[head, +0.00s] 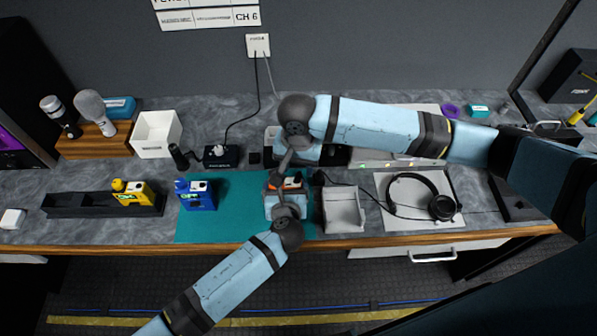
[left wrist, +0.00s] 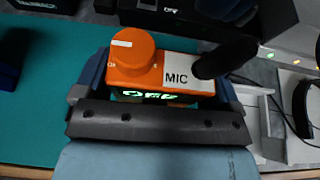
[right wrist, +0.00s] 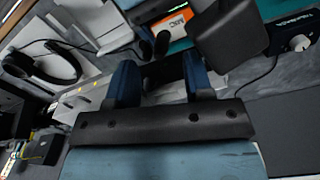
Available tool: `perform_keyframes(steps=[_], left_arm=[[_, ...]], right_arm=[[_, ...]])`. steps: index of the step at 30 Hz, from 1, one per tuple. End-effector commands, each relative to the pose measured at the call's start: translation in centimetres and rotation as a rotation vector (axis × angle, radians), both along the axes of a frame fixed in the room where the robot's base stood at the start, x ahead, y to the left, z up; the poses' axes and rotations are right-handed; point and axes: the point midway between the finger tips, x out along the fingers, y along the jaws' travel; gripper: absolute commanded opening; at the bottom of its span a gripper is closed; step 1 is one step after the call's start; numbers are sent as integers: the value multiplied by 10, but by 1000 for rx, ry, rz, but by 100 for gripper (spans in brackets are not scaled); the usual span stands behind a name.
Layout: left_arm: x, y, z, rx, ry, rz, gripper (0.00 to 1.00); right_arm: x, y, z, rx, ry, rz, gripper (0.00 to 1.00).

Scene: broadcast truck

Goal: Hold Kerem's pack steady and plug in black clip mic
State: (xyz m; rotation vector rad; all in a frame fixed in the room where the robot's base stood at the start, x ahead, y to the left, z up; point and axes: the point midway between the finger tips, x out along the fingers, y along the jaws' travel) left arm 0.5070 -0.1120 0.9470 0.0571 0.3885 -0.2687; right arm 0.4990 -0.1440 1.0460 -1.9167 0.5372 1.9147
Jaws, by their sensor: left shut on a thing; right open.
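Kerem's pack is probably the orange pack (left wrist: 130,72); no name is legible. It has an orange knob, a white MIC label and lit green lettering. My left gripper (head: 284,197) is shut on it over the teal mat (head: 226,222). A black cylinder (left wrist: 228,58), apparently the black clip mic's plug, overlaps the MIC label in the left wrist view; I cannot tell whether it is seated. In the head view a black piece (head: 319,178) with a cable lies right of the pack. My right gripper (right wrist: 160,78) is open, apparently empty, just behind the pack.
A blue pack (head: 198,198) stands on the mat and a yellow pack (head: 135,194) in a dark tray to the left. A pale holder (head: 342,212) stands right of the mat, then headphones (head: 420,197). A white bin (head: 156,134) is behind. The mat's front left is clear.

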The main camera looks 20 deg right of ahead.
Motion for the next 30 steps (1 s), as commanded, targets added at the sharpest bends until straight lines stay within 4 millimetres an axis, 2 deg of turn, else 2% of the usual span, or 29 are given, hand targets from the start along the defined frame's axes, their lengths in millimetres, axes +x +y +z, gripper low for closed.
perform_keyframes(steps=[6, 17, 23, 24, 30], left_arm=[[-3, -2, -1, -3, 3, -5, 60], [-4, -4, -1, -3, 4, -8, 60], [-4, -4, -1, -3, 4, -8, 60], [-4, -4, -1, -4, 4, -8, 60], [-4, -4, -1, -4, 4, -8, 60]], right_arm=[[0, 2, 24, 5, -4, 2, 47], [0, 2, 29, 6, -4, 2, 47], [2, 2, 35, 7, -4, -87, 4], [3, 1, 37, 6, -4, -134, 0], [5, -1, 48, 3, -2, -338, 0]])
